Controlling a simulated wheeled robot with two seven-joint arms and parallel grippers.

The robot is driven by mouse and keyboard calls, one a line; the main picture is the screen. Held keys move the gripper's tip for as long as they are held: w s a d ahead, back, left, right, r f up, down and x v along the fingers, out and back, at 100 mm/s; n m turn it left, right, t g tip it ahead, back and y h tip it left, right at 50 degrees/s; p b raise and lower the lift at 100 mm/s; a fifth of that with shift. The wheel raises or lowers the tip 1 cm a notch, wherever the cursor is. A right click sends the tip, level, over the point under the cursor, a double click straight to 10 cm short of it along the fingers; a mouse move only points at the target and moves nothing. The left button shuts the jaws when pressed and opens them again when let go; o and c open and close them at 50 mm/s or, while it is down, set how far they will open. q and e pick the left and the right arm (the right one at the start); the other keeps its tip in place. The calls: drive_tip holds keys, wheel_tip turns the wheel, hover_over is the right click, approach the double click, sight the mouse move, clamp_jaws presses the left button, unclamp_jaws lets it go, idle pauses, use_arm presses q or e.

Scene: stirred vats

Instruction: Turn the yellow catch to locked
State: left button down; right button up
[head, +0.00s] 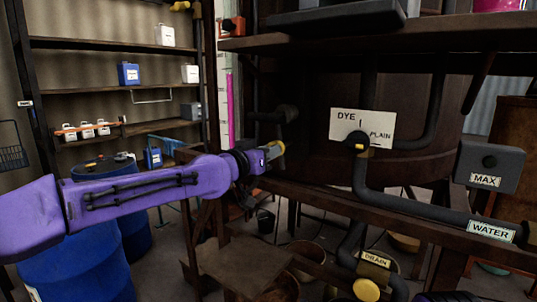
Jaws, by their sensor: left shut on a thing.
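My left gripper (268,152) reaches in from the left on the purple arm and is shut at the front of the big brown vat. A small yellow piece (277,148) shows at its fingertips, and I take it to be the yellow catch. The fingers hide most of it, so I cannot tell which way it is turned. No locked mark can be read there.
Right of the gripper are a DYE/PLAIN plate (375,124), a dark pipe with a WATER label (490,231), a MAX box (489,166) and a yellow DRAIN tag (374,259). Brown beams cross below. Blue barrels (75,265) and shelves (100,43) stand left.

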use_arm(q)
drive_tip(key=shift+m, duration=0.8)
drive_tip(key=c, duration=1.1)
unclamp_jaws()
drive_tip(key=b+v, duration=0.4)
drive_tip(key=v, duration=0.6)
drive_tip(key=shift+s+a, duration=0.2)
drive_tip(key=shift+s, duration=0.05)
